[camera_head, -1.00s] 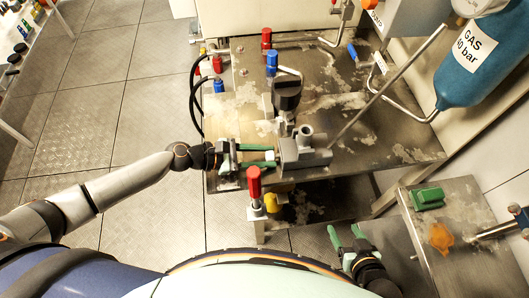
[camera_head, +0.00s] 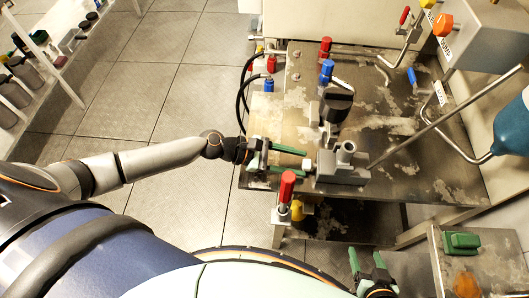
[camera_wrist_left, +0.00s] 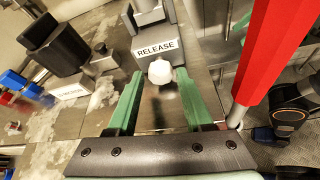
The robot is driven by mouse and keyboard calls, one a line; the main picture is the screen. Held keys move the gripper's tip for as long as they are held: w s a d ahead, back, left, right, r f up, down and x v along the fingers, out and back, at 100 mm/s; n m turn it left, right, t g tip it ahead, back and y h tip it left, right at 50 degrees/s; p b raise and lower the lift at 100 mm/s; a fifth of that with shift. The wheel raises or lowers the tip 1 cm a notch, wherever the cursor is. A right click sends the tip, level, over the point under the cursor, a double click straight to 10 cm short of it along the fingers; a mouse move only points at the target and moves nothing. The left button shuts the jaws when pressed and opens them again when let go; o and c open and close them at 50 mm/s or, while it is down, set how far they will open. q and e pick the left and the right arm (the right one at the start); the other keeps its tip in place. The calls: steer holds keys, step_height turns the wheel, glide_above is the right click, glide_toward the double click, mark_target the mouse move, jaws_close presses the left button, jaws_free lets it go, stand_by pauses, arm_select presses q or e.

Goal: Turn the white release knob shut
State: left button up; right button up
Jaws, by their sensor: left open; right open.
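The white release knob (camera_wrist_left: 160,71) sits on the front of a grey metal block labelled RELEASE (camera_wrist_left: 158,48). In the head view the knob (camera_head: 308,165) shows small and pale at the left side of the block (camera_head: 343,166). My left gripper (camera_head: 301,161) has its green fingers open, pointing at the block. In the left wrist view my left gripper (camera_wrist_left: 160,76) has one fingertip on each side of the knob, with visible gaps; it is not closed on it. My right gripper (camera_head: 366,257) is open and empty at the lower right, away from the knob.
A red-handled valve (camera_head: 287,187) stands close in front of my left gripper; its red handle (camera_wrist_left: 268,50) looms at the right in the wrist view. A black knob (camera_head: 337,104) rises behind the block. A slanted metal rod (camera_head: 440,122) crosses to the right.

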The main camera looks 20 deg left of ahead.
arm_select(q)
steer(key=b+v, duration=0.1)
steer(key=v, duration=0.8)
steer(key=shift+s+a+r, duration=0.1)
steer(key=shift+s+a, duration=0.1)
steer(key=shift+a, duration=0.15)
steer(key=shift+s+a+r, duration=0.15)
steer(key=shift+a+r, duration=0.15)
steer(key=shift+a, duration=0.05)
